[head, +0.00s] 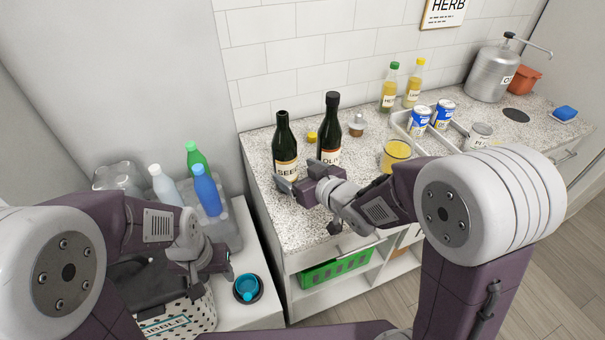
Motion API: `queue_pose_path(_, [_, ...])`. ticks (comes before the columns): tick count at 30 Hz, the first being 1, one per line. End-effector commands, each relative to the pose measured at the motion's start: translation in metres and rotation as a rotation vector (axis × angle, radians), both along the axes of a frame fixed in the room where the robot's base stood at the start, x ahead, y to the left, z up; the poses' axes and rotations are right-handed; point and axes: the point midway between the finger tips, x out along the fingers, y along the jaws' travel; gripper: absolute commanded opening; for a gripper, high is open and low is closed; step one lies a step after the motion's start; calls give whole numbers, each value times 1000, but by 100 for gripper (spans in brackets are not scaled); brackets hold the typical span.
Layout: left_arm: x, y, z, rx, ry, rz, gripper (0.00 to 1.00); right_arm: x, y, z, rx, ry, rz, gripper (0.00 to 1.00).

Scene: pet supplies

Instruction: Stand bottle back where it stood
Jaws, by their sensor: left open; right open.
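My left gripper (212,268) is open and empty over the lower white surface at left, away from the dark bottles.
Green, white and blue bottles (207,190) stand in a clear bin at left. A teal bowl (246,287) and a spotted kibble container (185,318) are near my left gripper.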

Motion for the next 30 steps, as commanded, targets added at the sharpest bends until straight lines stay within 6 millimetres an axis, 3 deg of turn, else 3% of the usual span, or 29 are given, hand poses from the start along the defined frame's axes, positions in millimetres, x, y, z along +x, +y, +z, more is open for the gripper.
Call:
queue_pose_path(9, [0,0,-6,0,0,0,51,-23,-14,11,0,0,-1,81])
queue_pose_path(24, [0,0,-2,0,0,0,51,-23,-16,15,-1,1,-5,81])
queue_pose_path(26, [0,0,10,0,0,0,51,-20,-24,29,1,-3,-27,81])
queue_pose_path(28, [0,0,29,0,0,0,51,-14,-49,45,6,17,-109,81])
queue_pose_path(30, [0,0,39,0,0,0,51,-19,-89,27,-37,148,-248,81])
